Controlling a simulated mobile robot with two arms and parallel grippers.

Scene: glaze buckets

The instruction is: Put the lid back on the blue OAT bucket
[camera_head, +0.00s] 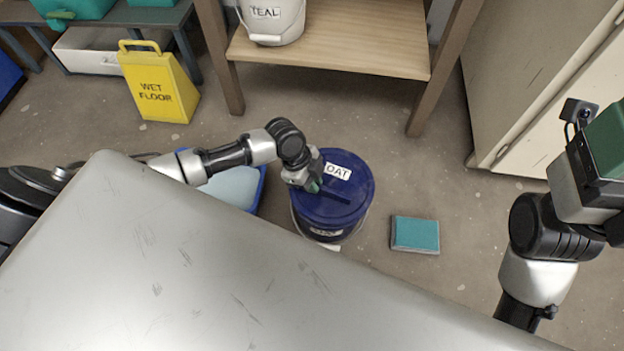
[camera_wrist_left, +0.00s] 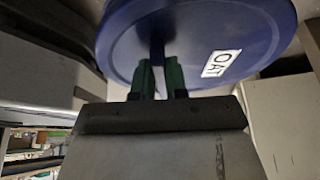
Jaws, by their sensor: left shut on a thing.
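The dark blue lid (camera_head: 352,190) with a white OAT label is over the OAT bucket (camera_head: 326,234) in the head view. It hides the bucket's opening, and I cannot tell whether its rim is seated or slightly above. My left gripper (camera_head: 316,186) reaches in from the left and is shut on the lid's raised grip bar. In the left wrist view the green fingertips (camera_wrist_left: 160,80) pinch that bar on the lid (camera_wrist_left: 205,35). My right gripper (camera_head: 606,150) is at the right edge, away from the bucket, its fingertips not clearly shown.
A blue tub (camera_head: 234,188) stands left of the bucket, partly behind my arm. A teal sponge-like block (camera_head: 415,234) lies on the floor to the right. A yellow wet-floor sign (camera_head: 158,88), a wooden shelf (camera_head: 330,50) with a TEAL bucket (camera_head: 272,20) and a pale cabinet (camera_head: 540,80) stand behind.

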